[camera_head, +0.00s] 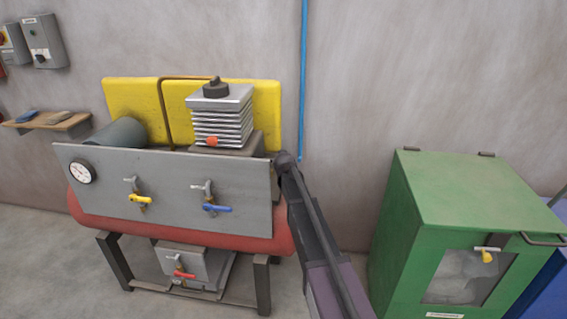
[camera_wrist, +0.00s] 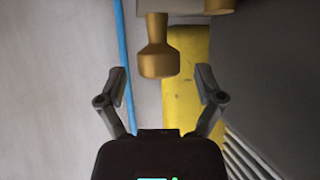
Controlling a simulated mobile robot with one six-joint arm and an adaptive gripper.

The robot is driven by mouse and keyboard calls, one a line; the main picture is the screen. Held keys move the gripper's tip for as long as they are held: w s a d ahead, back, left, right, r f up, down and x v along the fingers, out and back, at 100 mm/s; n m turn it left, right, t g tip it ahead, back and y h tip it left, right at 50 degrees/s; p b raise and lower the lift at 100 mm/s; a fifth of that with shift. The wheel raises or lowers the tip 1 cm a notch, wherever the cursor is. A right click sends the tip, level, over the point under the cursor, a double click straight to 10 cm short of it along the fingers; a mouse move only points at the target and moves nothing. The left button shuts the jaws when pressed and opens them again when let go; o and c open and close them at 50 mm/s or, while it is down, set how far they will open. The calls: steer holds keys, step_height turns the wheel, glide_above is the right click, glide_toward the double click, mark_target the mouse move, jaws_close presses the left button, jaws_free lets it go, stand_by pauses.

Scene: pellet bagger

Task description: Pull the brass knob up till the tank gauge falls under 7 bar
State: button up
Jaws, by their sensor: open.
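The brass knob (camera_wrist: 158,60) shows in the wrist view, with a narrow neck and a wider faceted end. My gripper (camera_wrist: 160,73) is open and empty, one finger on each side of the knob's wide end in the picture. I see a gap on both sides; I cannot tell whether the knob lies at the fingers' depth. In the head view I cannot make out the knob or my gripper; my arm covers the panel's right end. The round white gauge (camera_head: 82,171) sits at the left of the grey panel (camera_head: 170,165). Its reading is too small to tell.
The red tank (camera_head: 180,230) lies behind and below the panel. Yellow-handled (camera_head: 139,198) and blue-handled (camera_head: 216,208) valves stick out of the panel. A finned block (camera_head: 222,120) stands above, before a yellow guard (camera_head: 275,110). A green cabinet (camera_head: 470,190) stands at right.

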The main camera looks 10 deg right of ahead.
steer(key=shift+f, duration=0.15)
steer(key=shift+f+b, duration=0.75)
steer(key=shift+b, duration=0.15)
steer(key=s+r+g+p, duration=0.2)
steer(key=s+r+p, duration=0.2)
steer(key=s, duration=0.5)
steer(key=s+r+g+p, duration=0.2)
steer(key=s+r+p, duration=0.2)
steer(key=s+p, duration=0.5)
steer(key=s+r+g+p, duration=0.2)
steer(key=s+r+p, duration=0.2)
steer(key=s, duration=0.6)
steer(key=p, duration=0.2)
steer(key=shift+s+d+g+p, duration=0.3)
steer(key=shift+d, duration=0.1)
steer(key=shift+r, duration=0.1)
steer(key=s+f+n+g+y, duration=0.1)
steer(key=s+g, duration=0.4)
steer(key=s, duration=1.1)
steer(key=shift+s+a+f+g, duration=0.3)
steer(key=shift+s+a+f, duration=0.1)
steer(key=shift+f, duration=0.25)
stand_by(0.4)
